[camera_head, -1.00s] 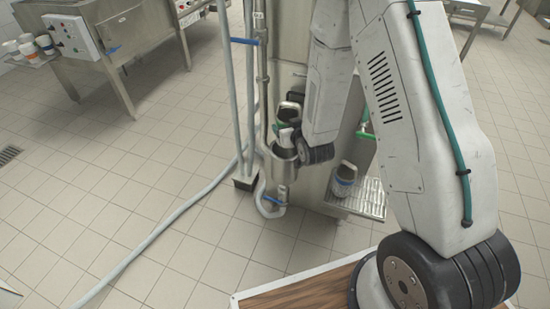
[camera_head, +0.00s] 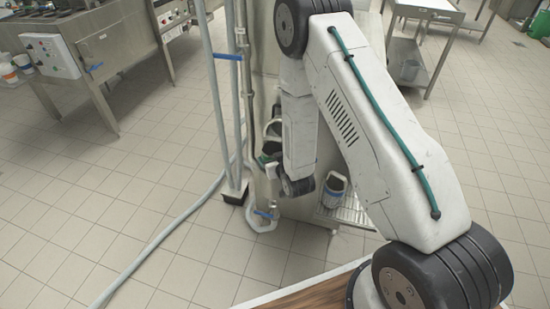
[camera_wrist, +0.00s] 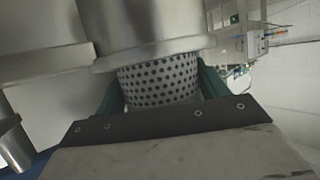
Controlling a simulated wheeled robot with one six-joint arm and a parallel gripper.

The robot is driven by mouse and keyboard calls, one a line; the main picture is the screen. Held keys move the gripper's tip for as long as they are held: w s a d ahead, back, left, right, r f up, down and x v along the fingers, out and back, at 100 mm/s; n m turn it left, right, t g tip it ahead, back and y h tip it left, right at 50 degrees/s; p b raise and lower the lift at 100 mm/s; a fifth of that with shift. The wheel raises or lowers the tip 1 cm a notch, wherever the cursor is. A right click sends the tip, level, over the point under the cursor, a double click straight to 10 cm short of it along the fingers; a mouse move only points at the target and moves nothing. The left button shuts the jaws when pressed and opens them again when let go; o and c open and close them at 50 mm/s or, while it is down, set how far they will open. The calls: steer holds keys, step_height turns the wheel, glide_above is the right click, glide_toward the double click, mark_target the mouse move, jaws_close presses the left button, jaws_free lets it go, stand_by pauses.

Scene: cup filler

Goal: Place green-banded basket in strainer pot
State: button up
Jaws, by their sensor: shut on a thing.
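In the wrist view a perforated metal basket (camera_wrist: 160,80) sits between the two dark green fingers of my gripper (camera_wrist: 162,88), which is shut on it. A wide steel cylinder (camera_wrist: 150,28) with a rim fills the view just above the basket; I cannot tell whether they touch or one is inside the other. No green band shows clearly on the held basket. In the head view my wrist hides most of the gripper. A bit of green (camera_head: 263,158) shows left of my wrist. The strainer pot is not clearly visible there.
Another dark container (camera_head: 273,128) is behind my arm. Vertical pipes (camera_head: 232,100) and a floor hose (camera_head: 165,225) are to the left. Open tiled floor lies at left.

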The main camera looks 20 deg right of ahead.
steer(key=shift+s+f, duration=0.1)
steer(key=shift+f, duration=0.45)
steer(key=o, duration=1)
steer(key=shift+s, duration=0.1)
steer(key=shift+o, duration=0.5)
steer(key=shift+r, duration=0.4)
steer(key=a+r+v, duration=0.1)
steer(key=v, duration=1.1)
step_height(320, 180, up, 17)
steer(key=d+g, duration=0.2)
steer(key=g, duration=0.4)
steer(key=s+r+g, duration=0.2)
steer(key=s+r, duration=0.3)
steer(key=s, duration=0.3)
steer(key=s+d+r+g, duration=0.1)
steer(key=s+r+g, duration=0.1)
steer(key=s+r, duration=0.4)
steer(key=s+r+g, duration=0.2)
steer(key=s+r, duration=0.4)
steer(key=s, duration=0.6)
steer(key=shift+s+d+m+h, duration=0.25)
steer(key=shift+d+m+h, duration=0.05)
steer(key=shift+d+h, duration=0.1)
